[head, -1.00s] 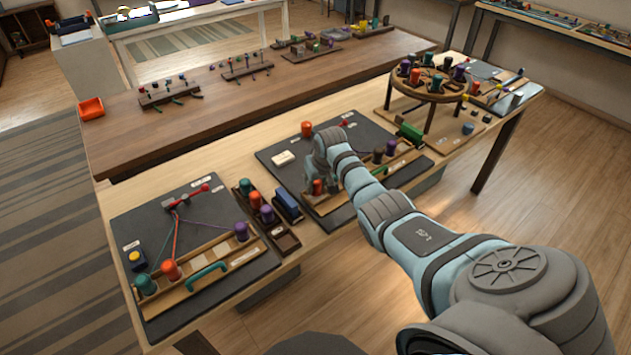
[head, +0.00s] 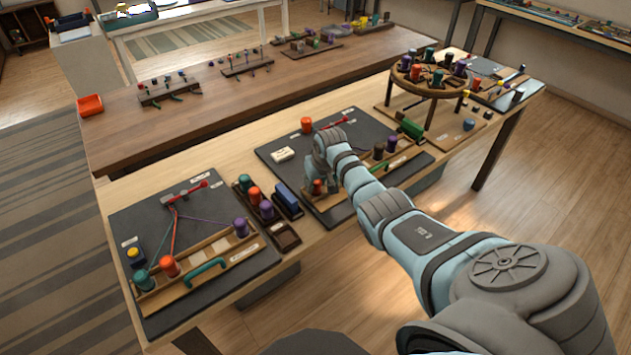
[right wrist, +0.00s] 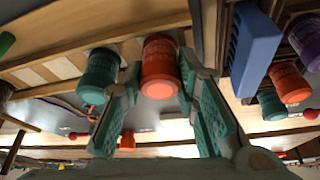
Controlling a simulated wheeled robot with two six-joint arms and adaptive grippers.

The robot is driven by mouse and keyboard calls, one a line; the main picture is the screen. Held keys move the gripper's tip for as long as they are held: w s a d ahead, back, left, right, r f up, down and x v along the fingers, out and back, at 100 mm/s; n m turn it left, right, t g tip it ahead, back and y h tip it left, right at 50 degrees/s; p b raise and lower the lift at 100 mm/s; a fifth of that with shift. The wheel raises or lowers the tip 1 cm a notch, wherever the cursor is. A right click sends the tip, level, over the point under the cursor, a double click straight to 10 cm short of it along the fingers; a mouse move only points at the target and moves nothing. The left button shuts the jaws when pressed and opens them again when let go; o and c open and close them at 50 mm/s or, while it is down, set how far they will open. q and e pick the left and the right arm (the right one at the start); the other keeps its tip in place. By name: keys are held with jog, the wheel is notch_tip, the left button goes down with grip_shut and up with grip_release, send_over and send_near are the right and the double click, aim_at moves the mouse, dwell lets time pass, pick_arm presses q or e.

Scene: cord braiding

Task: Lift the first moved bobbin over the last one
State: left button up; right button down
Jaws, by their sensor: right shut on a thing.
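My right gripper (head: 317,180) is over the near left part of the dark braiding board (head: 370,132). It is shut on an orange bobbin (right wrist: 160,65), which sits between its teal finger pads in the right wrist view. In the head view that bobbin (head: 317,188) shows only partly under the gripper. A teal bobbin (right wrist: 97,75) stands just left of it in the right wrist view. A dark bobbin (head: 378,151) and a purple bobbin (head: 391,145) stand farther right at the wooden rack (head: 410,160). I cannot tell whether the held bobbin is clear of the rack. My left gripper is not in view.
A tray with several bobbins (head: 266,209) and a blue block (head: 287,201) is to the left. A round bobbin stand (head: 432,88) rises at the right.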

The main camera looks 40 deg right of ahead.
jog(key=c, duration=1.2)
grip_release()
jog(key=shift+o, duration=0.2)
